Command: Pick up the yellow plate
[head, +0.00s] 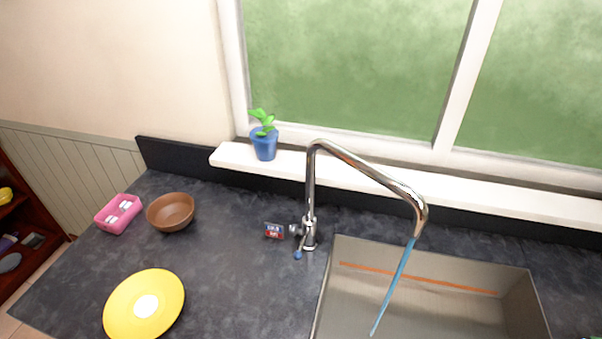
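The yellow plate (118,310) lies on the dark countertop at the lower left of the head view. It is round and flat, with a pale whitish centre. Nothing covers it, and nothing touches it apart from the counter. Neither of my grippers shows in the head view.
A brown bowl (171,212) and a pink box (118,214) sit behind the plate. A tall faucet (311,190) runs water into the sink (420,300) at the right. A potted plant (264,144) stands on the windowsill (500,196). The counter (240,290) between plate and sink is clear.

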